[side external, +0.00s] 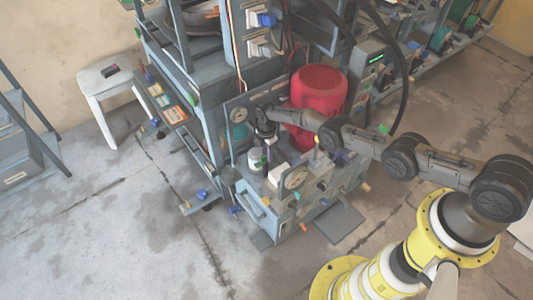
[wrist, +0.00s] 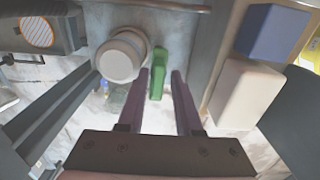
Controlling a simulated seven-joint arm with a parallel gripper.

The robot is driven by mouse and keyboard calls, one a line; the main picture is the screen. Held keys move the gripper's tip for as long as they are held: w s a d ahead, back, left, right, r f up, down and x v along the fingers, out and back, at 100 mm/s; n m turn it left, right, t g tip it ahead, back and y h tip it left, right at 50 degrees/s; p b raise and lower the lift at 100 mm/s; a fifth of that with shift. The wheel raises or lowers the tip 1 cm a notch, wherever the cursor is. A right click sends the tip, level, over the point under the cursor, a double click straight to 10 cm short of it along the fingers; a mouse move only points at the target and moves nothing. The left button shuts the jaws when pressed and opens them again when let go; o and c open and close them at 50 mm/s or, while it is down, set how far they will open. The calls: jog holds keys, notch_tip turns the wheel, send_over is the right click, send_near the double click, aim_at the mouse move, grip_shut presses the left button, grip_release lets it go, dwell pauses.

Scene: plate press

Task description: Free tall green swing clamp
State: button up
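The green clamp (wrist: 157,79) is a tall, narrow green bar in the wrist view, between the tips of my gripper (wrist: 160,75). The fingers are apart, with a thin gap on each side of the green bar. I cannot tell whether the tips are level with it or above it. In the side view my gripper (side external: 262,140) points down over the front of the grey press bench. The clamp is small there and cannot be told clearly from the parts around it.
A white round post (wrist: 122,55) stands just left of the clamp in the wrist view. A beige block (wrist: 245,95) and a blue block (wrist: 272,32) are on the right.

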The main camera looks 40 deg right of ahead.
jog(key=shift+o, duration=0.7)
jog(key=shift+w+r, duration=0.1)
jog(key=shift+r, duration=0.05)
notch_tip(320, 180, up, 10)
jog(key=shift+f, duration=0.2)
dwell(0.3)
dwell(0.4)
